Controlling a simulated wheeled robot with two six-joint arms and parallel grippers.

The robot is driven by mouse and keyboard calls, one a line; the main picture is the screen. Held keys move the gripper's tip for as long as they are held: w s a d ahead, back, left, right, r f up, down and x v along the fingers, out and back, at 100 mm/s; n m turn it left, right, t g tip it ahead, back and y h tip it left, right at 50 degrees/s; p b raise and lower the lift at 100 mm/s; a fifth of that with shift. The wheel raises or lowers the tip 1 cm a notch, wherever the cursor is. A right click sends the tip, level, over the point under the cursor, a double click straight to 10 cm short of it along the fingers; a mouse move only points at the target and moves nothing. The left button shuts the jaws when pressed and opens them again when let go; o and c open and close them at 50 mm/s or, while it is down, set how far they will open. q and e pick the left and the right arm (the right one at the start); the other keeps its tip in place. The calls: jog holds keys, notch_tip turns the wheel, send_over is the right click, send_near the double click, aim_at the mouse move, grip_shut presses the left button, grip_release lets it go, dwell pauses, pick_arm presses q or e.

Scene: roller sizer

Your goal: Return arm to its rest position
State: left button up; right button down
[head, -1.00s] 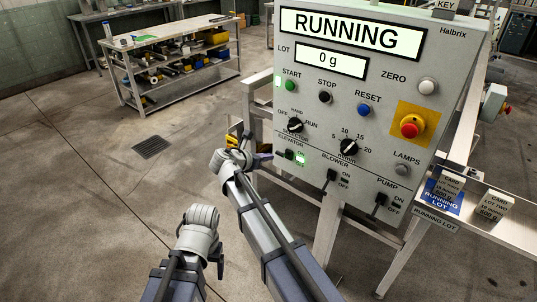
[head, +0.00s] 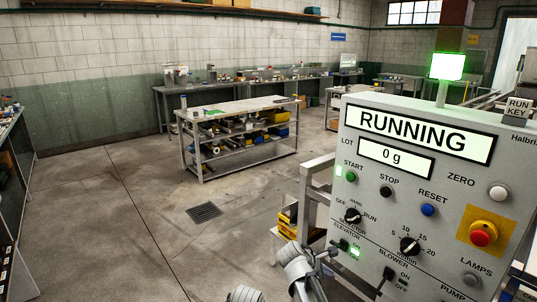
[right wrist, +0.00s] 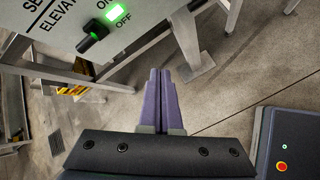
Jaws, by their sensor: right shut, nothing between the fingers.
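My right gripper (head: 322,260) is low in the head view, just left of the elevator switch (head: 342,244) on the grey control panel (head: 455,190). In the right wrist view its two purple fingers (right wrist: 160,74) lie together, shut and empty. They are apart from the panel's lower edge, and the elevator switch (right wrist: 93,30) with its lit green lamp (right wrist: 117,14) is at the upper left. My left arm shows only as a rounded joint at the bottom edge of the head view; its gripper is out of view. The panel's display reads RUNNING (head: 415,131) and 0 g.
A metal frame (head: 318,190) stands left of the panel, with yellow items (head: 287,220) by it. A workbench with shelves (head: 240,135) stands further back. The floor at left, around the drain grate (head: 204,212), is clear. A green light (head: 447,66) glows above the panel.

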jog(key=s+a+f+m+g+y, duration=0.2)
jog(key=s+f+m+y, duration=0.15)
jog(key=s+m, duration=0.55)
jog(key=s+a+f+m+g+y, duration=0.2)
jog(key=s+m+y, duration=0.2)
jog(key=s+m, duration=0.4)
jog(key=s+a+r+n+p, duration=0.1)
jog(key=s+a, duration=0.1)
jog(key=a, duration=0.3)
jog(key=s+a+r+n+h+p, duration=0.1)
jog(key=s+a+r+n+p, duration=0.1)
jog(key=a, duration=0.3)
jog(key=shift+s+a+g, duration=0.15)
jog(key=shift+s+g, duration=0.25)
jog(key=shift+s, duration=0.4)
